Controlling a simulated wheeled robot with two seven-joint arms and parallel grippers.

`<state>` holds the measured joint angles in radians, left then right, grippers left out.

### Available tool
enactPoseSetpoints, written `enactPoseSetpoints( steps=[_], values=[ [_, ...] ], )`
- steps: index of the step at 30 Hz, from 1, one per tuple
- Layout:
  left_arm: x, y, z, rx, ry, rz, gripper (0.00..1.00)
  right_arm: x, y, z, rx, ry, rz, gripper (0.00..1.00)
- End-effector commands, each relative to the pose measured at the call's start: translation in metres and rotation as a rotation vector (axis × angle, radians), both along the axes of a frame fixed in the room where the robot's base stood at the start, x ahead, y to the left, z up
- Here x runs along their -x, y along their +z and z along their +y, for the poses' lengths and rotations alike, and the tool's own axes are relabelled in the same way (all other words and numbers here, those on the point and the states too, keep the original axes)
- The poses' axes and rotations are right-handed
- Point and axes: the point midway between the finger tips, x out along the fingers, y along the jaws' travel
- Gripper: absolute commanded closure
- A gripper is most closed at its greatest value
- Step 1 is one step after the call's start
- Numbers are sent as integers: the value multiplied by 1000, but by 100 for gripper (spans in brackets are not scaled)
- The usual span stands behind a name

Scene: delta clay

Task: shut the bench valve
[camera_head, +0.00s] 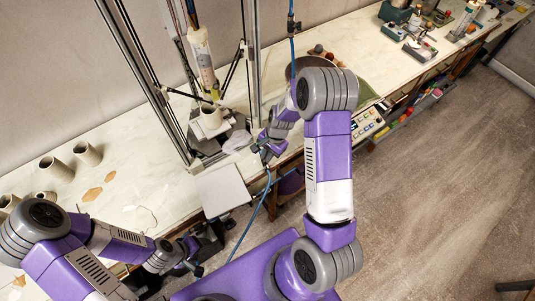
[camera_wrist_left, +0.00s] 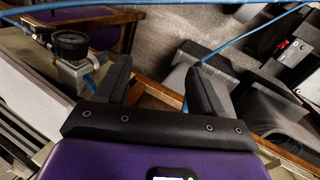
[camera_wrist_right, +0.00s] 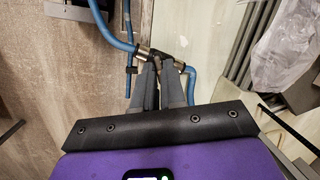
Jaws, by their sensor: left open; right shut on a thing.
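The bench valve appears to be a small metal fitting with a dark lever (camera_wrist_right: 182,42) on a blue hose in the right wrist view. My right gripper (camera_wrist_right: 164,66) is shut at this fitting; its fingers cover part of it, so I cannot tell exactly which part they hold. In the head view my right gripper (camera_head: 262,149) is at the bench's front edge, and the valve is too small to make out there. My left gripper (camera_wrist_left: 158,80) is open and empty, low in front of the bench; it also shows in the head view (camera_head: 198,262).
A blue hose (camera_head: 254,217) hangs from the bench edge. A black-knobbed metal fitting (camera_wrist_left: 72,46) is left of my left fingers. A pale square plate (camera_head: 222,190), a delta printer frame (camera_head: 252,70) and clay pots (camera_head: 87,153) are nearby. Open floor (camera_head: 435,180) lies right.

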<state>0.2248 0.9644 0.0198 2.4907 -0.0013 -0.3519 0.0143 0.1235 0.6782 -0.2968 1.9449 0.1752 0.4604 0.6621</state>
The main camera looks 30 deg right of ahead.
Motion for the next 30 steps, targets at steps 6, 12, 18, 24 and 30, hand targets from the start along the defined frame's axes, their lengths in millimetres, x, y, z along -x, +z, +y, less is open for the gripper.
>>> enactPoseSetpoints(
  steps=[6,12,18,24,30],
  values=[
    [0,9,0,0,0,0,32,0,2,0,-8,-198,44,100],
    [0,16,0,0,0,0,32,-1,2,0,-15,-361,80,100],
    [0,21,0,0,0,0,32,-1,2,0,-21,-482,107,100],
    [0,24,0,0,0,0,32,-1,1,0,-25,-557,121,100],
    [0,25,0,0,0,0,32,-1,1,0,-25,-590,128,100]
  ],
)
